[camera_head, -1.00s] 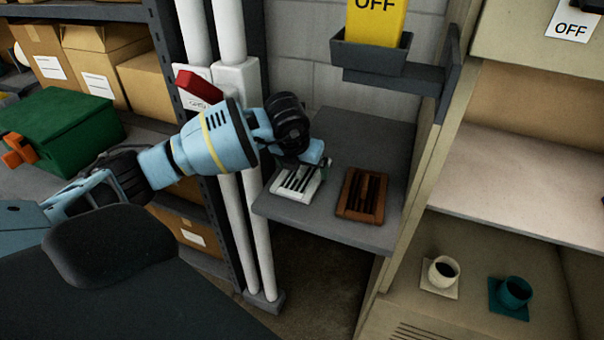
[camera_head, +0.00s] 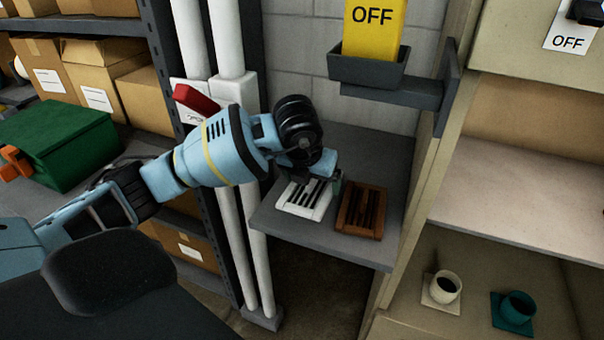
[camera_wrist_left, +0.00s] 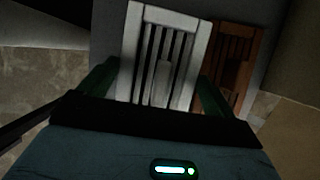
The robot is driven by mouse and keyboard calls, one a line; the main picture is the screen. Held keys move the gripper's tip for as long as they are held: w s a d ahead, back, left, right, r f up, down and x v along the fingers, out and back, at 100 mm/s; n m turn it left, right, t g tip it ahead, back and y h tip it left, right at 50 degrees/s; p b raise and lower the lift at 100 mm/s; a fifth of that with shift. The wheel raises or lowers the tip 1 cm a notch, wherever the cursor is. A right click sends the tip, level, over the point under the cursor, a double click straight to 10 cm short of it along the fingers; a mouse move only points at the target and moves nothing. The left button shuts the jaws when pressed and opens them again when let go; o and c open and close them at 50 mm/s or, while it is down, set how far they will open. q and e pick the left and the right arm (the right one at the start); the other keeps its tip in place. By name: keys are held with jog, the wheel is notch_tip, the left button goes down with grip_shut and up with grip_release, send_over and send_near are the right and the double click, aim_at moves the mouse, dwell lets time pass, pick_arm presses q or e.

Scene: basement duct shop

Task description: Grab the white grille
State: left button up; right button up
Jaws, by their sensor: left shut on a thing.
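The white grille (camera_head: 304,201) is a flat slotted piece on the grey shelf (camera_head: 318,243), at the shelf's left side. My left gripper (camera_head: 318,178) is at the grille's far end in the head view, shut on it. In the left wrist view the white grille (camera_wrist_left: 164,58) lies between the two green fingers (camera_wrist_left: 158,86), with its slots and a raised middle bar showing. I cannot tell whether it is clear of the shelf. My right gripper is not in view.
A brown grille (camera_head: 362,210) lies close to the right of the white one. White pipes (camera_head: 236,150) stand to the left of the shelf. A grey holder with a yellow OFF sign (camera_head: 374,28) hangs above. A white cup (camera_head: 445,287) and teal cup (camera_head: 517,307) stand lower right.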

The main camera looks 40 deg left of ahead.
pick_arm(q)
jog(key=s+d, duration=0.1)
jog(key=d, duration=0.2)
jog(key=s+d, duration=0.2)
jog(key=d, duration=0.1)
jog(key=s+d+r, duration=0.1)
jog(key=d, duration=0.3)
jog(key=shift+s+d, duration=0.1)
jog(key=shift+s, duration=0.15)
